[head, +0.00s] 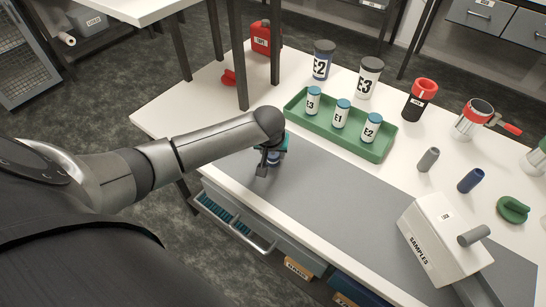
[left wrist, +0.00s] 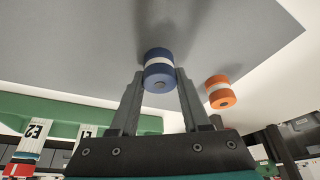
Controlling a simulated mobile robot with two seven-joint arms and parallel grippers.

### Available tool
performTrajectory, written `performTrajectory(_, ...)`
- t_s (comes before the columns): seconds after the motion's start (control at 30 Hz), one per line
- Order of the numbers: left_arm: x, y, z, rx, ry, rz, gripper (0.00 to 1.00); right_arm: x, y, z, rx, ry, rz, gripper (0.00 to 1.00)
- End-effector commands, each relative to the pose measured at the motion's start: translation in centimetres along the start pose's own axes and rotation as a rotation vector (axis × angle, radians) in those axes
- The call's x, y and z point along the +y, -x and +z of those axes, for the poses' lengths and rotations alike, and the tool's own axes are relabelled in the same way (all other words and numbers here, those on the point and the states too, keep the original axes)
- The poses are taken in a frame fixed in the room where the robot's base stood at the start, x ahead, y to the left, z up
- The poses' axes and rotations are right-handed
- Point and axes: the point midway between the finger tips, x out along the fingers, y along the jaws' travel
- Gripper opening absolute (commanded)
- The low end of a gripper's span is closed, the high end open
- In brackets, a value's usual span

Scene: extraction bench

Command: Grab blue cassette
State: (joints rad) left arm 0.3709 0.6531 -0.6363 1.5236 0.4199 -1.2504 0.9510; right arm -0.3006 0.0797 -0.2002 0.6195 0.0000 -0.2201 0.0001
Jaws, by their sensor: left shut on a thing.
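The blue cassette (left wrist: 158,72) is a short blue roll with a white band round its middle. In the left wrist view it sits between the two fingertips of my left gripper (left wrist: 160,80), which is shut on it. I cannot tell whether the cassette touches the mat. An orange cassette (left wrist: 220,92) with a white band stands apart to the right in the left wrist view. My right gripper is not in view.
A green tray (head: 378,154) holds several blue-capped vials behind the mat. A white samples box (head: 445,240) is at the mat's right. A drawer (head: 235,222) is open below the front edge. The mat's middle is clear.

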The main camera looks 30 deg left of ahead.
Motion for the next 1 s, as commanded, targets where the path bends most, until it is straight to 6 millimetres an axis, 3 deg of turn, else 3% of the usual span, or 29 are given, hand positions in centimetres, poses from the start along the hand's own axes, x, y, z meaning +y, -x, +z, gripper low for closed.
performTrajectory(0.03, 0.0, 0.0, 0.0, 0.000, 0.000, 0.000, 0.34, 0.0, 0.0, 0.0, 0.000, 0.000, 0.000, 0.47)
performTrajectory(0.33, 0.0, 0.0, 0.0, 0.000, 0.000, -0.001, 0.00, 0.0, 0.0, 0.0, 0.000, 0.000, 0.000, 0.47)
performTrajectory(0.77, 0.0, 0.6, -0.3, 0.001, 0.000, 0.000, 0.00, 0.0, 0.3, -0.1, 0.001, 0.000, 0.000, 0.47)
performTrajectory(1.0, 0.0, 4.0, -1.8, 0.004, 0.000, 0.002, 0.00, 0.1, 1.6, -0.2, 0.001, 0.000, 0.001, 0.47)
